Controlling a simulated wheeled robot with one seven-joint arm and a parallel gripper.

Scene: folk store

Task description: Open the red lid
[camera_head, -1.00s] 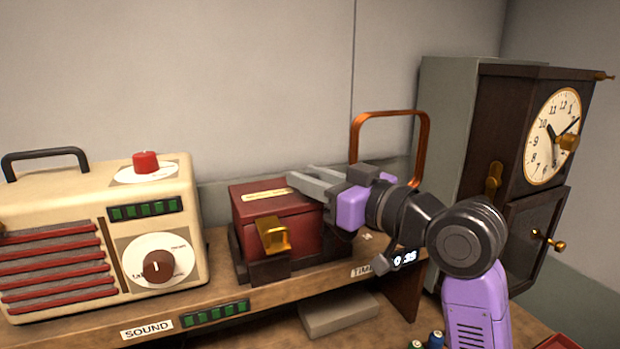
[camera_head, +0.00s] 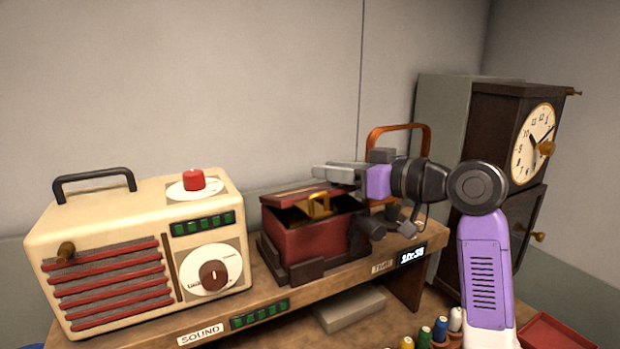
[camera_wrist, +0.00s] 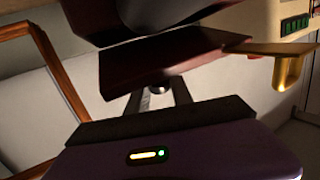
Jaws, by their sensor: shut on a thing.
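The red box (camera_head: 310,238) stands on the wooden shelf between the radio and the clock. Its red lid (camera_head: 295,194) is tilted up at the front, with a dark gap between it and the box. A brass latch (camera_head: 319,206) sits at the lid's front edge. My gripper (camera_head: 330,172) is at the lid's right side, over its top, and is shut on the lid; the fingertips' exact contact is partly hidden. In the wrist view the dark red lid (camera_wrist: 165,58) lies across the fingers, with the brass latch (camera_wrist: 286,72) at right.
A cream radio (camera_head: 110,250) with a red knob stands to the left. A copper-coloured frame (camera_head: 428,140) is behind my gripper. A dark wooden clock (camera_head: 500,130) stands at right. Several thread spools (camera_head: 440,330) and a red tray (camera_head: 555,332) are in front. The wall behind is clear.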

